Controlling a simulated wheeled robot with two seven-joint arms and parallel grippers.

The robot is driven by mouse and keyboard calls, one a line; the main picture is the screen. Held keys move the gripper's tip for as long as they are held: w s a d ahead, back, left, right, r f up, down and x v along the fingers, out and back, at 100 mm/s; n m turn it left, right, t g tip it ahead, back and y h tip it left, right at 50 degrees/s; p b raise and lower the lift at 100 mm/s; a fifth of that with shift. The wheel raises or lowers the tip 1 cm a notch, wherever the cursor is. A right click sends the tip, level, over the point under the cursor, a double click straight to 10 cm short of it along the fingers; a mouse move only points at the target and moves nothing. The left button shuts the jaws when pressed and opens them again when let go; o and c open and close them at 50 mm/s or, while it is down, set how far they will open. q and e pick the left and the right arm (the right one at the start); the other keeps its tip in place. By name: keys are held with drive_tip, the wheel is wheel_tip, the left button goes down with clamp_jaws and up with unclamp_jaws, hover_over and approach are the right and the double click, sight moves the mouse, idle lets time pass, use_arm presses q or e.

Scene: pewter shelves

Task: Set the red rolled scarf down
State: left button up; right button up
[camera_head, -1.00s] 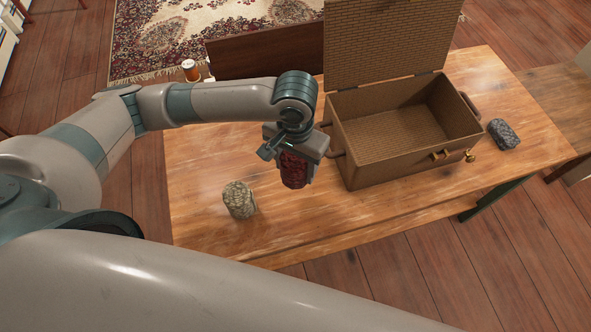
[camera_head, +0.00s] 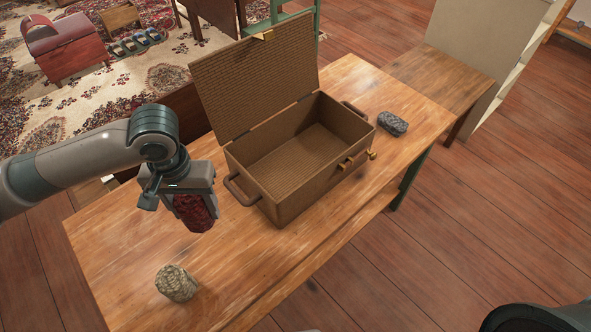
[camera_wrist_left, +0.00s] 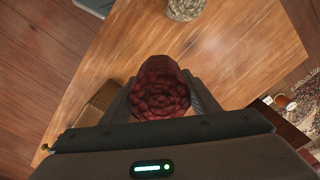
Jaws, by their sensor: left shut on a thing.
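The red rolled scarf (camera_head: 194,213) is held in my left gripper (camera_head: 190,205), to the left of the open wicker chest. In the left wrist view the scarf (camera_wrist_left: 160,88) sits between the two fingers of my left gripper (camera_wrist_left: 162,100), its rolled end facing the camera. The gripper is shut on it. The scarf appears to be above the wooden table (camera_head: 240,280); how high I cannot tell. My right gripper is not in view.
The wicker chest (camera_head: 310,195) stands open and looks empty, its lid raised. A beige-green roll (camera_head: 176,283) stands on the table's near left part, and a grey roll (camera_head: 393,124) lies right of the chest. Bare table lies between the beige-green roll and the chest.

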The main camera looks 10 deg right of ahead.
use_arm(q)
drive_tip(key=a+r+n, duration=0.1)
drive_tip(key=a+r, duration=0.3)
drive_tip(key=r, duration=0.4)
drive_tip(key=shift+w+a, duration=0.1)
